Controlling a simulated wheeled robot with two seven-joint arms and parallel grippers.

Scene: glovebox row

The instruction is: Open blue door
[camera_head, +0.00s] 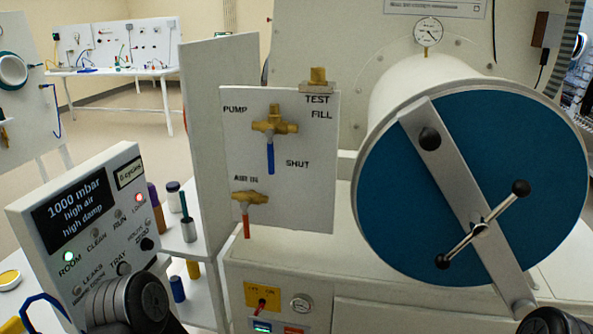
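The blue door (400,190) is a large round blue disc at the right, sitting against the front end of a white cylinder (395,88). It looks shut. A grey bar (447,180) crosses it diagonally from upper left to lower right, with a black knob (430,139) near its upper end. A spindle handle (500,208) with a black ball at each end is mounted on the bar, tilted up to the right. Black rounded parts of my arms show at the bottom left and bottom right corners. No gripper fingers show, and nothing of mine touches the door.
A white valve panel (315,190) with brass valves stands left of the door. A control box (85,225) with lights and knobs stands at the lower left. A pressure gauge (429,31) sits above the cylinder. A low white cabinet (395,285) runs below the door.

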